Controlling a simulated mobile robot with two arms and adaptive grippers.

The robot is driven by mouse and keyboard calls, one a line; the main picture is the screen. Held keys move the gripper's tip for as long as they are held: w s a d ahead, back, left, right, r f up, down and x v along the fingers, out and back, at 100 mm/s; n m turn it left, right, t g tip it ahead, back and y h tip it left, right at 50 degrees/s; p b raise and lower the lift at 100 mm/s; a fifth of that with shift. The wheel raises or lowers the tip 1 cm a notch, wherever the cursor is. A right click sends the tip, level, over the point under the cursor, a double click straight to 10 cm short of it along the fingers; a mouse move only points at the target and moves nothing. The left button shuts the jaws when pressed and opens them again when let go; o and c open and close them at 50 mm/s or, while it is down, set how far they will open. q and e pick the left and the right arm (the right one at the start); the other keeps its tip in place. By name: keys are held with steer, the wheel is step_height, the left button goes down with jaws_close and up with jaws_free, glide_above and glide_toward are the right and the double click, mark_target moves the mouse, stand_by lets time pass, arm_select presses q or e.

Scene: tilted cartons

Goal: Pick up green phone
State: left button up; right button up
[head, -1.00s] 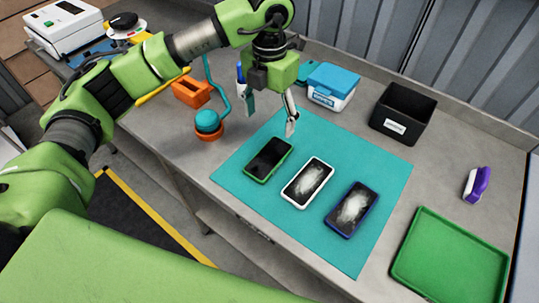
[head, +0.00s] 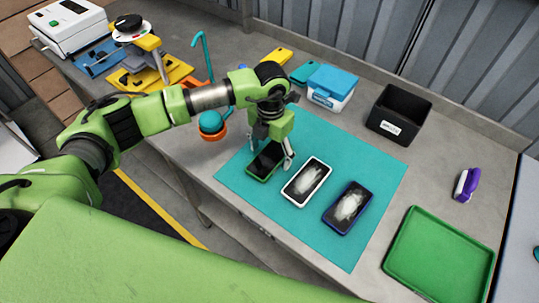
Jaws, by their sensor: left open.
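The green phone (head: 264,161) lies on the teal mat (head: 372,163), the leftmost of three phones, its dark screen up. My left gripper (head: 272,157) is open, low over the green phone and pointing down. One finger shows at the phone's right side; the other is partly hidden. I cannot tell whether the fingers touch the phone. My gripper hides the phone's upper part. My right gripper is not in view.
A white phone (head: 307,181) and a blue phone (head: 348,207) with whitened screens lie to the right. A green tray (head: 440,254), a black bin (head: 399,114) and a blue-lidded box (head: 332,87) stand around the mat. A purple-handled brush (head: 466,184) is at the right.

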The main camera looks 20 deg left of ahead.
arm_select(q)
steer(key=c, duration=1.3)
